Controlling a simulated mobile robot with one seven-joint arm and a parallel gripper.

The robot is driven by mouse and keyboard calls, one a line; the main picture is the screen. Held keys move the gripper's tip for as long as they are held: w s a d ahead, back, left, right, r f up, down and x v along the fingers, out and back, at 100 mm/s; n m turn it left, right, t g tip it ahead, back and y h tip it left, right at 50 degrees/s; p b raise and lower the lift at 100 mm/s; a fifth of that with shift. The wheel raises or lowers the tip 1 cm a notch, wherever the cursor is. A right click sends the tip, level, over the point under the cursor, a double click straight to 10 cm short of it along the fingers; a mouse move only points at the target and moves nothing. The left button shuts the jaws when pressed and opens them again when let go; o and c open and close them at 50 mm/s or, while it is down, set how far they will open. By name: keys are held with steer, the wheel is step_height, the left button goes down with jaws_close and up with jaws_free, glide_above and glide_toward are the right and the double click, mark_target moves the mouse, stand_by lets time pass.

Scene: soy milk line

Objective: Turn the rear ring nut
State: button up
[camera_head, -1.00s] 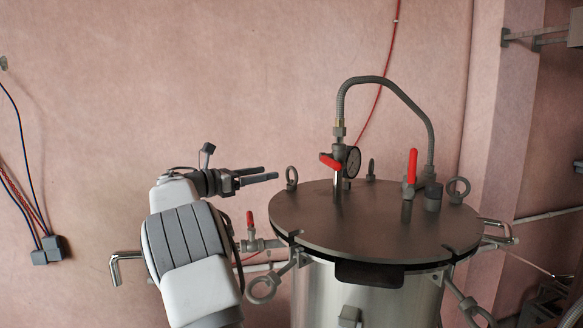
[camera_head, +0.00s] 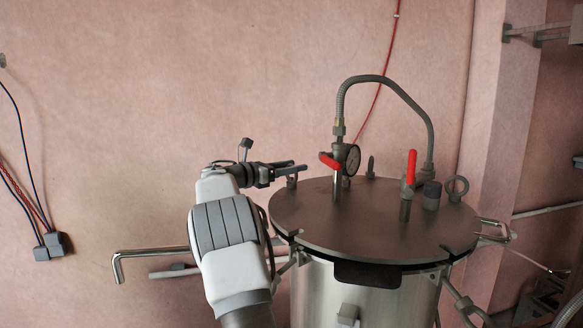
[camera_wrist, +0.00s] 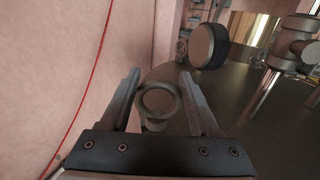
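My gripper (camera_head: 299,170) is at the left rear edge of the dark round lid (camera_head: 335,225). Its fingers are open and spread. A grey ring nut (camera_wrist: 158,101) shows between them in the wrist view, with a visible gap to the right finger; contact on the left is unclear. In the head view this ring nut is mostly hidden by the fingers. Another ring nut (camera_head: 371,167) stands upright at the back of the lid, seen nearly edge-on. A third ring nut (camera_head: 457,188) stands at the lid's right edge.
A pressure gauge (camera_head: 352,158) with a red-handled valve (camera_head: 330,161) stands right of my gripper; the gauge (camera_wrist: 208,45) is close in the wrist view. A second red handle (camera_head: 411,167) and a curved hose (camera_head: 385,78) rise from the lid. The wall is behind.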

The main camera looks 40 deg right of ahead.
jaws_close()
steer(key=shift+f, duration=0.15)
steer(key=shift+f, duration=0.1)
